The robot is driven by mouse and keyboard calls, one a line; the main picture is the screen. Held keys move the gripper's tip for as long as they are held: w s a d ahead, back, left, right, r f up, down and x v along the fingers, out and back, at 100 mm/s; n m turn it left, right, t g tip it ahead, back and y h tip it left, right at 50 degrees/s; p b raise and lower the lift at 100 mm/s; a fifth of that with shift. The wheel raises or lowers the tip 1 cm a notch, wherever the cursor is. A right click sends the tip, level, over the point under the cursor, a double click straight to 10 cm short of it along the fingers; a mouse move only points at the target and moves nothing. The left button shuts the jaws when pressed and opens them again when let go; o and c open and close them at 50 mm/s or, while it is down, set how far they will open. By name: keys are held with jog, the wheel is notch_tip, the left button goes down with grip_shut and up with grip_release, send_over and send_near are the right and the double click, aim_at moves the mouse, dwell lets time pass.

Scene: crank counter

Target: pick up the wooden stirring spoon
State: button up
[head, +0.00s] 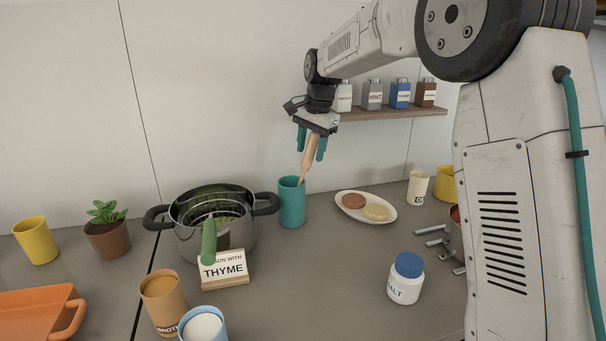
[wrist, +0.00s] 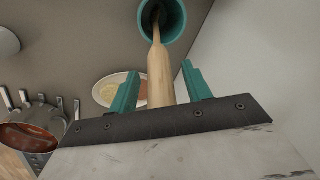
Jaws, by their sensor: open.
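The wooden stirring spoon (head: 309,157) stands tilted in a teal cup (head: 291,205), its handle sticking up out of the rim. My gripper (head: 312,151) is above the cup with its teal fingers apart, one on each side of the handle in the head view. In the wrist view the handle (wrist: 160,75) runs from the cup (wrist: 172,20) to between the open fingers of my gripper (wrist: 158,88), with a gap visible on both sides. The spoon's lower end is hidden inside the cup.
A steel pot (head: 213,228) with dark handles stands left of the cup. A thyme sign (head: 223,270) and a salt jar (head: 405,279) stand in front. A spice shelf (head: 393,114) is on the wall behind.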

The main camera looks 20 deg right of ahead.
jog(key=shift+f, duration=0.15)
grip_shut()
